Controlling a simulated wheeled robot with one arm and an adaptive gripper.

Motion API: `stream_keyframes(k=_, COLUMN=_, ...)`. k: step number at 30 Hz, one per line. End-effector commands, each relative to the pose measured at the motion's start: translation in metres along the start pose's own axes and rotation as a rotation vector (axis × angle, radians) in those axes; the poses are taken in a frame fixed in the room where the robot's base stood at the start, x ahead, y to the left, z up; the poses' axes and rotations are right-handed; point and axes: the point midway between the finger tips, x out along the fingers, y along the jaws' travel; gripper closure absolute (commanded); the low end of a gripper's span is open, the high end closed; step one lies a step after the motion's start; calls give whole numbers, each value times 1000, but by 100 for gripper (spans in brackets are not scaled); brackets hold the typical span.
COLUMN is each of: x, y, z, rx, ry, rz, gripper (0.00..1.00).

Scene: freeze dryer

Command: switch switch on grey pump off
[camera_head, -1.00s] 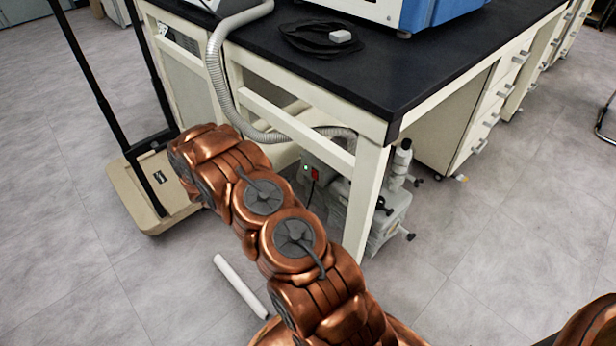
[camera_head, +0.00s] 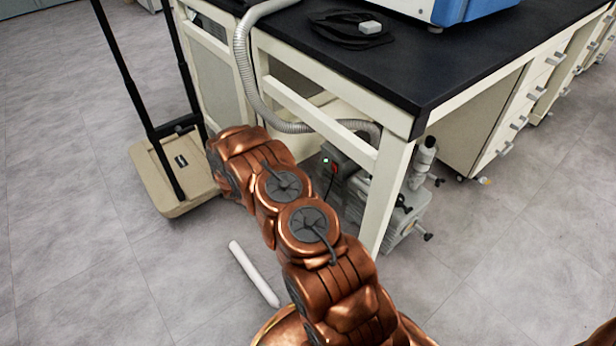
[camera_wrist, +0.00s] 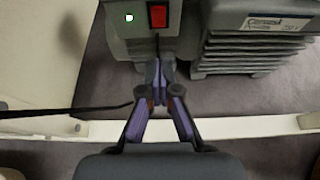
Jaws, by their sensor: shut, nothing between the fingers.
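The grey pump (camera_head: 388,232) stands on the floor under the bench and also fills the top of the wrist view (camera_wrist: 225,58). Its red switch (camera_wrist: 157,16) sits on the box-shaped end, beside a small pale indicator light (camera_wrist: 129,17). In the head view the switch (camera_head: 334,168) is a small red patch by the light (camera_head: 325,160). My gripper (camera_wrist: 155,70) is shut and empty, its tips below the switch in the wrist view; contact with the pump cannot be told. In the head view my gripper is hidden behind my arm.
The bench's pale frame leg (camera_head: 391,190) and lower rail (camera_wrist: 220,128) are close to my arm. A ribbed hose (camera_head: 243,70) hangs to the pump. A beige trolley (camera_head: 170,185) stands left; a white rod (camera_head: 254,273) lies on the floor.

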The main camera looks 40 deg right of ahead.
Motion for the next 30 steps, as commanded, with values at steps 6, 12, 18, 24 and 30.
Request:
stream_keyframes(k=6, x=41, y=-2, z=-4, rx=0, ry=1, rz=-4, gripper=100)
stream_keyframes(k=12, x=76, y=-2, z=-4, rx=0, ry=0, rz=-5, gripper=100)
stream_keyframes(k=18, x=100, y=-1, z=11, rx=2, ry=-2, rz=-3, gripper=100)
stream_keyframes(k=24, x=110, y=-1, z=20, rx=2, ry=-2, rz=-2, gripper=100)
stream_keyframes(k=30, x=112, y=-1, z=22, rx=0, ry=-1, rz=-1, gripper=100)
